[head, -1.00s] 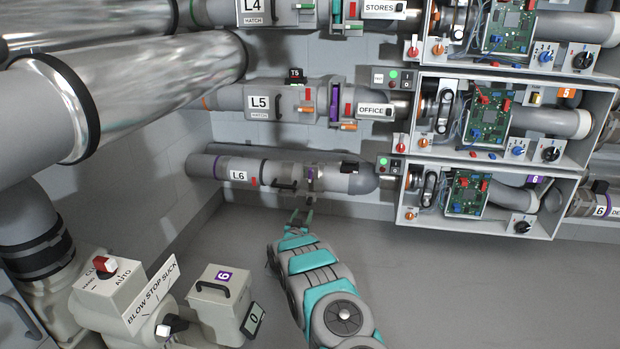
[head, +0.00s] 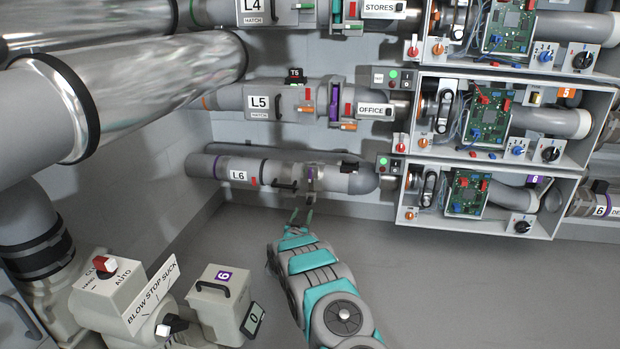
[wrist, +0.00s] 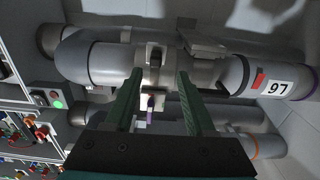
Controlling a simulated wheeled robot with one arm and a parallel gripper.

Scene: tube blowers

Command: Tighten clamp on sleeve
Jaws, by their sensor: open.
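The grey L6 pipe (head: 215,168) runs level along the back wall, with a white L6 label (head: 238,175). It also shows in the wrist view (wrist: 88,64), where the label is upside down. A pale metal sleeve with a clamp (head: 311,178) sits on the pipe right of the hatch handle. My gripper (head: 302,213) is open and empty just below and in front of the sleeve. In the wrist view its green fingers (wrist: 158,76) stand on either side of the clamp. Contact cannot be told.
The L5 pipe (head: 232,96) runs above L6. Open control boxes (head: 555,222) with circuit boards stand to the right. A blower selector unit (head: 112,292) and a beige canister (head: 210,298) stand at the lower left. The floor (head: 440,290) to the right is clear.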

